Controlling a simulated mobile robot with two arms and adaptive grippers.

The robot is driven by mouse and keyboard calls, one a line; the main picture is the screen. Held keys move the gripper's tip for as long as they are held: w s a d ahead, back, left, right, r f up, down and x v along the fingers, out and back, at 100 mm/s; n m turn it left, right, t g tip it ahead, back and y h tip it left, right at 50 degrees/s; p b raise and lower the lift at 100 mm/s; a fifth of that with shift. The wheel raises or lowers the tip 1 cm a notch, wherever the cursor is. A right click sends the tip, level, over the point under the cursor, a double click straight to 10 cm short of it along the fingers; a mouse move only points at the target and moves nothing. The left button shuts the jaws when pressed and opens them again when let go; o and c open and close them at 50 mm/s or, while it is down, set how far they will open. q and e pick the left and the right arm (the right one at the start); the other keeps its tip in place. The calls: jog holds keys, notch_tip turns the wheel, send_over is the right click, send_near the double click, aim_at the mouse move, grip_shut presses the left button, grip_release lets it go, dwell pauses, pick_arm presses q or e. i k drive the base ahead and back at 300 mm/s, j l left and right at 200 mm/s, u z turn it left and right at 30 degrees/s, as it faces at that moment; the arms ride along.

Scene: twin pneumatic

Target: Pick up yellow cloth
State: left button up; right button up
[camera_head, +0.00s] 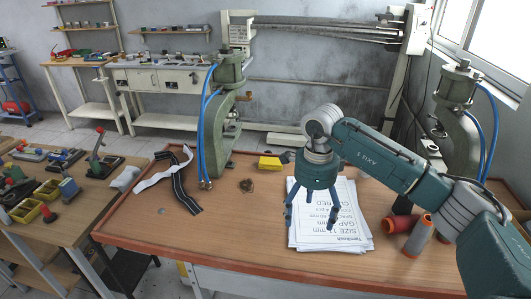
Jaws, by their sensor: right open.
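A small yellow item (270,163), which looks like the yellow cloth, lies on the wooden table near its back edge, just right of the green press. It is too small to tell whether it is folded. My right gripper (310,223) points down with its fingers spread, open and empty. It hangs over the printed papers (342,243), to the right of the yellow item and nearer the front, apart from it. My left gripper is out of view.
A green press (229,110) with blue hoses stands left of the yellow item; another (456,120) stands at right. Black and white strips (178,180) lie at left. The table's front left is mostly clear.

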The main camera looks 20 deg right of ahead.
aim_at(264, 163)
jog(key=i, duration=1.35)
